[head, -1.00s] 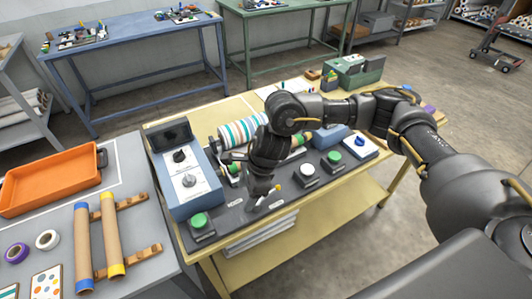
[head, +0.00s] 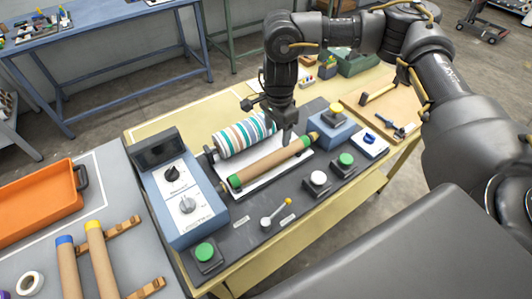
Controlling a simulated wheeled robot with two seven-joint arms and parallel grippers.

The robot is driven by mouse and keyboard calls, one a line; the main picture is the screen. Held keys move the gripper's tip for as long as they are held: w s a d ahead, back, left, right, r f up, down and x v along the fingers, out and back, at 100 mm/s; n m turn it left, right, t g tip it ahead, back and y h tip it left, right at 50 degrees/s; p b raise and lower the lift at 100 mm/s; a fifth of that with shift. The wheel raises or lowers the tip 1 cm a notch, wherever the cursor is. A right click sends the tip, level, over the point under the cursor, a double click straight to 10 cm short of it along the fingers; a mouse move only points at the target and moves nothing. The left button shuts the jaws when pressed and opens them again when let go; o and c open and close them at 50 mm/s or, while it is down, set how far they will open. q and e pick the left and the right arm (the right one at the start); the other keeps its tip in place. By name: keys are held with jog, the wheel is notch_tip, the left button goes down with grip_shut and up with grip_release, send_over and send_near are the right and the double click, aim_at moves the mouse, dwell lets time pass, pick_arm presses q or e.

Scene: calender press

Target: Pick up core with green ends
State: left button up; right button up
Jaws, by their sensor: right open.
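The core with green ends (head: 268,163) is a brown cardboard tube lying slantwise on a white tray on the press, in front of the striped roll. Its green bands show at its lower left and upper right ends. My right gripper (head: 284,143) points down over the core, right of its middle, with its fingers apart. The fingertips look close to the tube, but I cannot tell whether they touch it. My left gripper is not in view.
The striped roll (head: 243,135) lies close behind the core. A blue-grey control box (head: 185,190) stands at its left, and push buttons (head: 319,178) line the front and right. Other cores with blue (head: 68,265) and yellow (head: 101,262) ends lie on the left table by an orange tray (head: 38,200).

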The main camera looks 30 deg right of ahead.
aim_at(274, 155)
jog(key=f, duration=0.2)
jog(key=shift+s+a+f, duration=0.3)
jog(key=shift+s+f, duration=0.05)
jog(key=shift+w+f+p, duration=0.25)
jog(key=shift+f+p, duration=0.05)
jog(key=shift+f, duration=0.8)
jog(key=shift+w+f, duration=0.1)
jog(key=shift+f, duration=0.15)
jog(key=shift+s+f, duration=0.2)
jog(key=shift+f, duration=0.15)
notch_tip(274, 155, down, 3)
jog(key=shift+a+f+p, duration=0.1)
jog(key=shift+f+p, duration=0.1)
jog(key=shift+p, duration=0.45)
jog(key=shift+f, duration=0.55)
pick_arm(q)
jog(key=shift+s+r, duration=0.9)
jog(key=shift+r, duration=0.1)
pick_arm(e)
jog(key=shift+c, duration=0.3)
